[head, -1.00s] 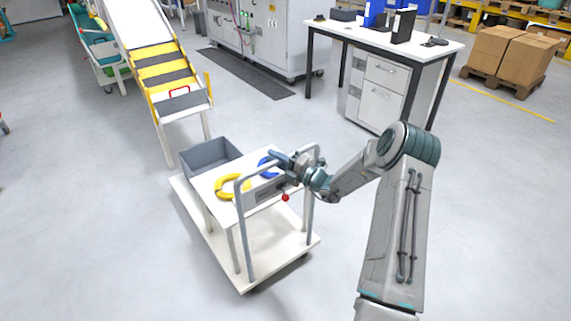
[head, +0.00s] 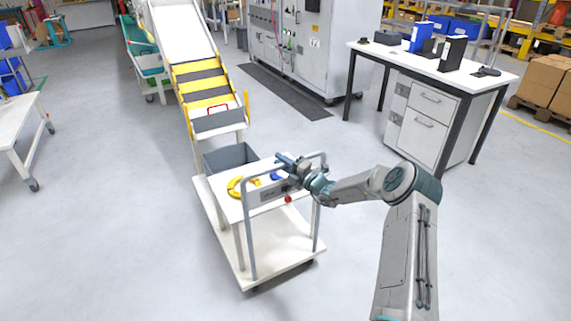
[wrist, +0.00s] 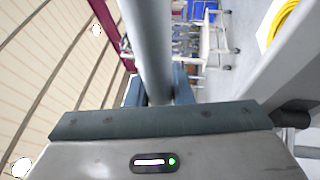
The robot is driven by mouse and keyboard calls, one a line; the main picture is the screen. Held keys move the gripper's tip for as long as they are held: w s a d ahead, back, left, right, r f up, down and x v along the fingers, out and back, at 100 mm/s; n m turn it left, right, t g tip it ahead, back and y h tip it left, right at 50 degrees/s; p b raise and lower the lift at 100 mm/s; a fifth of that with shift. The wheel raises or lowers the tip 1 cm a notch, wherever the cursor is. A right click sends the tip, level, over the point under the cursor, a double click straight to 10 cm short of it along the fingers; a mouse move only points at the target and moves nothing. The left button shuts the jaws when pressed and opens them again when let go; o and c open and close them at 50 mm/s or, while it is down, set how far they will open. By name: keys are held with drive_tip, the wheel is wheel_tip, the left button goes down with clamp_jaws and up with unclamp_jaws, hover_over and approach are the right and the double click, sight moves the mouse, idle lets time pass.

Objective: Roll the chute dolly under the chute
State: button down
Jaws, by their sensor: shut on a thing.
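The chute dolly (head: 285,246) is a white cart with a low deck, an upper shelf and a grey tubular push handle. A grey bin (head: 230,157) sits at its far end, by the lower end of the chute (head: 201,85). The chute slopes down with yellow and dark bands. My gripper (head: 290,163) is shut on the dolly's handle at its near side. In the wrist view the grey handle tube (wrist: 148,45) runs between the fingers. The bin's far edge is close to the chute's end; the exact overlap is hard to tell.
A yellow coil (head: 238,187) and a blue coil (head: 276,176) lie on the dolly's shelf. A white desk (head: 468,80) stands at the right, a grey cabinet (head: 335,45) behind it. A white table (head: 18,125) is at the far left. The floor around the dolly is clear.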

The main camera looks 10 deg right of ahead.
drive_tip(key=shift+w+a+r, duration=0.1)
drive_tip(key=shift+r, duration=0.05)
drive_tip(key=c, duration=1.6)
unclamp_jaws()
drive_tip(key=shift+c, duration=0.2)
drive_tip(key=o, duration=0.3)
drive_tip(key=shift+w+a, duration=0.1)
drive_tip(key=shift+w, duration=0.05)
drive_tip(key=shift+o, duration=0.2)
drive_tip(key=v, duration=1.4)
drive_tip(key=shift+p, duration=0.35)
